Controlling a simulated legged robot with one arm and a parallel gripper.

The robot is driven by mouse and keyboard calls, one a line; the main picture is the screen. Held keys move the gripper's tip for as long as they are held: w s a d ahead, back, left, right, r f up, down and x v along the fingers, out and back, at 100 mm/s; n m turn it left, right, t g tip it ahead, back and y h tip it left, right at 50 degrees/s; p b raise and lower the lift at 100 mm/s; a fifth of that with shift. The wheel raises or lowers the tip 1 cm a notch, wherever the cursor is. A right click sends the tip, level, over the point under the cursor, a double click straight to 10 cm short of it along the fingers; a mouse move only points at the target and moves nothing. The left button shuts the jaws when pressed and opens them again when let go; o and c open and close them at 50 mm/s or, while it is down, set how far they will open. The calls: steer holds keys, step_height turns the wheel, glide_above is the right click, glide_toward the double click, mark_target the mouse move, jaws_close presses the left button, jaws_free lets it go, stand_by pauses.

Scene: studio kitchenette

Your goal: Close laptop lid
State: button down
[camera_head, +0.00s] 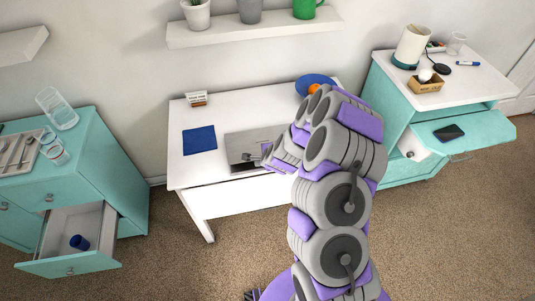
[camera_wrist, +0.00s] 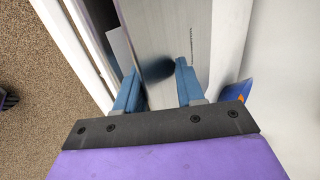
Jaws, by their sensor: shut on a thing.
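The laptop (camera_head: 240,143) is a grey flat shape on the white desk, near its front edge. My arm hides its right part, and I cannot tell its lid angle. My gripper (camera_head: 252,158) is at the laptop's front part. In the wrist view, the laptop's grey metal surface (camera_wrist: 170,25) fills the middle, with small dark print on it. My gripper's two blue fingers (camera_wrist: 156,78) stand apart with grey surface and a dark patch between them. They are shut on part of the laptop; the exact contact is hard to see.
The white desk (camera_head: 185,168) also holds a blue mat (camera_head: 200,140), a small card holder (camera_head: 196,98) and a blue plate (camera_head: 304,83) with an orange fruit (camera_head: 314,89). A shelf (camera_head: 250,32) hangs above.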

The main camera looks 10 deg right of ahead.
steer(key=c, duration=1.3)
jaws_free()
steer(key=shift+w+f, duration=0.1)
steer(key=shift+f, duration=0.05)
steer(key=shift+w, duration=0.15)
steer(key=p+v, duration=1.7)
steer(key=p, duration=0.4)
steer(key=shift+a, duration=0.1)
